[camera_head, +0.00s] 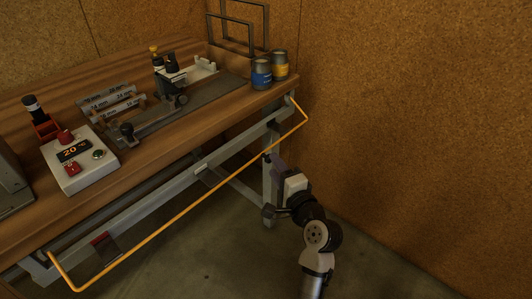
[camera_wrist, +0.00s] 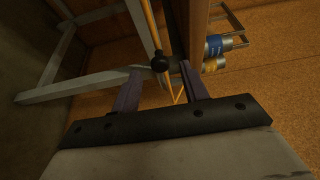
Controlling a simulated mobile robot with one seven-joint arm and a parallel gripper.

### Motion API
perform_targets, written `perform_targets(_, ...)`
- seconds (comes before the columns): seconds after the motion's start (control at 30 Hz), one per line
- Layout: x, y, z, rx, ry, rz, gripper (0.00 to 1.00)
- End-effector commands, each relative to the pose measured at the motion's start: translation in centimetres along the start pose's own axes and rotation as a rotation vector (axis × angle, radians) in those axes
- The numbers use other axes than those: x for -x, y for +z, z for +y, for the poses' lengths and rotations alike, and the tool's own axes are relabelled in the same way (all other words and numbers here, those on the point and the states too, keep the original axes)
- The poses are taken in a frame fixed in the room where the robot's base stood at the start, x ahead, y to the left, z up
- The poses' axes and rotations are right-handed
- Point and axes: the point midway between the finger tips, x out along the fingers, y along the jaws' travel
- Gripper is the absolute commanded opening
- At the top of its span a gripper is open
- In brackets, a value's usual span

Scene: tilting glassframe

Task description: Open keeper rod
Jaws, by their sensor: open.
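A long yellow rod (camera_head: 185,209), which looks like the keeper rod, runs along the front of the workbench, bent at both ends. In the wrist view the rod (camera_wrist: 152,28) comes down from the top, with a black knob (camera_wrist: 160,63) on it. My gripper (camera_head: 272,158) is near the right part of the rod, by the right front leg. In the wrist view its purple fingers (camera_wrist: 161,69) are open, with the knob in the gap near the tips. I cannot tell whether either finger touches it.
The wooden workbench (camera_head: 215,125) carries a control box (camera_head: 78,160), a fixture on a metal plate (camera_head: 215,93), and blue (camera_head: 261,74) and yellow (camera_head: 280,66) cans near its right edge. A cork-like wall (camera_head: 420,120) stands at right. The floor (camera_head: 225,255) before the bench is clear.

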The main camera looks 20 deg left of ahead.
Motion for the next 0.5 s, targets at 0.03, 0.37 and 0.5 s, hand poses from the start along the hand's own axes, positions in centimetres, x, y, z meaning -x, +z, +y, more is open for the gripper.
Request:
perform_targets(0.03,-1.2,0.2,-0.2,0.003,0.000,-0.005,0.44)
perform_targets(0.37,-5.8,0.1,-0.1,0.003,-0.001,-0.001,0.44)
perform_targets(0.5,-6.3,0.1,0.0,0.003,0.000,0.000,0.44)
